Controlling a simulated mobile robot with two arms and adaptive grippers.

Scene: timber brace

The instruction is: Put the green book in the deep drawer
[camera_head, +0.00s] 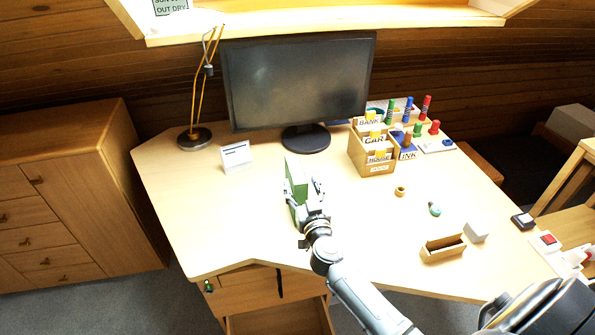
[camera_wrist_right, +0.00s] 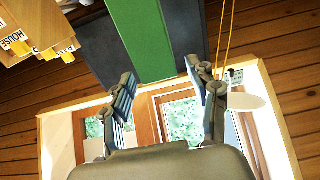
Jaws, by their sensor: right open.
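The green book (camera_head: 294,178) stands upright on the desk, in front of the monitor. In the right wrist view the book (camera_wrist_right: 145,38) shows as a green band beyond and between the two fingers. My right gripper (camera_head: 308,194) is at the book's near right side, partly hiding it. In the right wrist view this gripper (camera_wrist_right: 158,80) has its fingers spread apart; contact with the book cannot be told. Below the desk's front edge a drawer (camera_head: 280,322) stands pulled out, cut off by the lower frame edge. My left gripper is out of view.
The monitor (camera_head: 298,80), lamp (camera_head: 194,138) and white card (camera_head: 236,156) stand behind. A labelled wooden card box (camera_head: 371,160) stands to the right. A small wooden tray (camera_head: 443,248) lies near the front right. The desk left of the book is clear.

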